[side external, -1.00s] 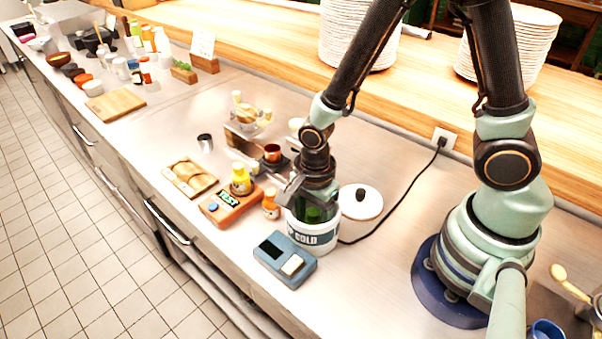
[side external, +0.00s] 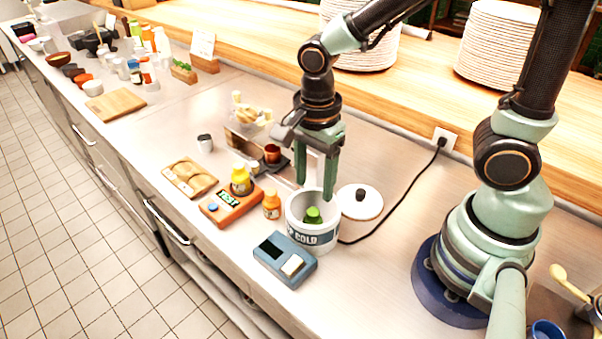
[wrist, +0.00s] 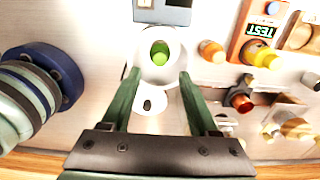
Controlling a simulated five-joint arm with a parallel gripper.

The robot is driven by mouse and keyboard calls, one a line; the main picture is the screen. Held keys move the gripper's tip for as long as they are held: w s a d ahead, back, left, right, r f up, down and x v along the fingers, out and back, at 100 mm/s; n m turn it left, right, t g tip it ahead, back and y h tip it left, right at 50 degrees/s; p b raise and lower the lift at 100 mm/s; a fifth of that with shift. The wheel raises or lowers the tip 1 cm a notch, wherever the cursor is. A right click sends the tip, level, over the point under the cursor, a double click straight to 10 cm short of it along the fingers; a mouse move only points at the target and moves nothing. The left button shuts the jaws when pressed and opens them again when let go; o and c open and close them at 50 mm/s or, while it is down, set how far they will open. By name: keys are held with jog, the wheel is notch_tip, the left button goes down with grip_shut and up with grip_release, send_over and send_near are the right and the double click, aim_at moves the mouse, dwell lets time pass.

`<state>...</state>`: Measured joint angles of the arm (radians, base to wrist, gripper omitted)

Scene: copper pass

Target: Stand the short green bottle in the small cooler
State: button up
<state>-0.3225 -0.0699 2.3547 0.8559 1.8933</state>
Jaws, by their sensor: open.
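The short green bottle (side external: 313,215) is inside the small white cooler (side external: 313,238), which is marked COLD. Its top shows above the cooler's inside floor and it looks upright. In the wrist view the bottle (wrist: 160,52) sits within the round cooler (wrist: 146,72). My gripper (side external: 318,195) is open and empty above the cooler, its fingers pointing down toward the rear part of the rim. In the wrist view my gripper's fingers (wrist: 160,78) are spread wide, with nothing between them. The bottle's lower part is hidden by the cooler wall.
A white lid with a black knob (side external: 360,202) lies right of the cooler. A blue device (side external: 285,260) stands in front. A small orange bottle (side external: 271,204) and an orange tester (side external: 231,206) with a yellow bottle (side external: 241,180) stand left. A black cord (side external: 405,203) crosses the counter behind.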

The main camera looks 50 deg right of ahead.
jog(key=shift+w+d+r, duration=0.1)
jog(key=shift+d+r, duration=0.05)
jog(key=shift+r, duration=0.4)
jog(key=d+r+n+t, duration=0.5)
jog(key=d+r+n, duration=0.4)
jog(key=n, duration=0.9)
notch_tip(320, 180, up, 2)
jog(key=shift+w+t, duration=0.3)
jog(key=shift+w, duration=0.1)
